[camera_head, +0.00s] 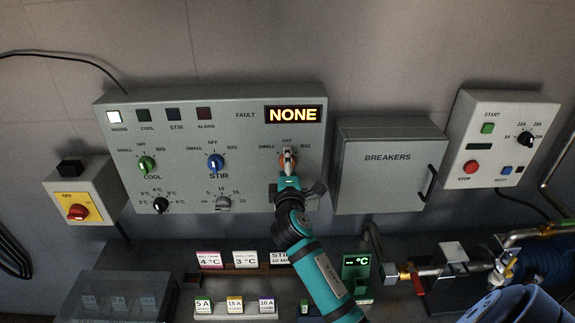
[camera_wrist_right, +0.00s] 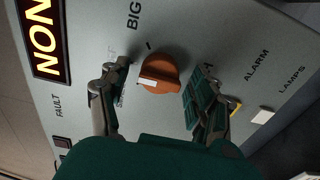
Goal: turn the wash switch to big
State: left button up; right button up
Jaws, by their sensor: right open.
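The wash switch is an orange knob (camera_wrist_right: 163,75) on the grey control panel (camera_head: 245,125). Its white pointer mark faces the panel's top, toward OFF. The BIG label stands on its right side on the panel, at the top of the right wrist view. In the head view the knob (camera_head: 287,168) is mostly hidden by my right gripper (camera_head: 288,160). In the right wrist view my right gripper (camera_wrist_right: 166,72) is open, with one finger on each side of the knob and gaps showing on both sides. The WASH label is hidden. My left gripper is not in view.
A breakers box (camera_head: 388,185) stands close on the right, with a start/stop box (camera_head: 497,140) beyond. Cards (camera_head: 209,260) and pipework (camera_head: 440,270) lie below.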

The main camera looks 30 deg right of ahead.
jog(key=c, duration=1.2)
jog(key=shift+o, duration=0.2)
jog(key=shift+f, duration=0.1)
jog(key=shift+f+m+b, duration=0.1)
jog(key=shift+m+b, duration=0.6)
jog(key=shift+m, duration=0.3)
jog(key=m+b, duration=0.1)
jog(key=m, duration=0.1)
jog(key=shift+m, duration=0.3)
jog(key=m+b, duration=0.2)
jog(key=m, duration=0.3)
